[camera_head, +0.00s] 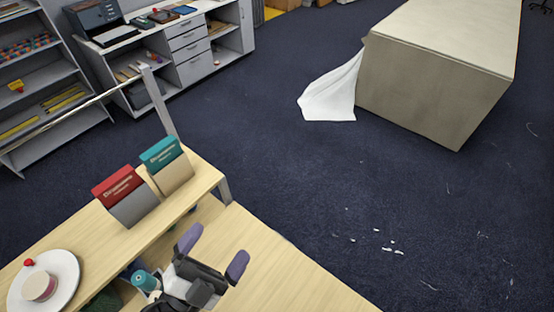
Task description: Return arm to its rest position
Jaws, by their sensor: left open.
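My left gripper (213,253) is at the bottom centre, above the light wood desk. Its two purple-tipped fingers are spread apart with nothing between them. They point up and to the right in the picture, and part of the bare desktop shows beyond them. A teal and white bottle-like object (146,281) shows just left of the gripper, apart from the fingers; its lower part is hidden. My right gripper does not show.
A raised wood shelf (60,243) holds a red-topped box (126,196), a teal-topped box (166,165) and a white plate (69,273). Grey cabinets (190,50) stand behind. A large covered block (430,85) stands at upper right. Dark floor between is mostly clear.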

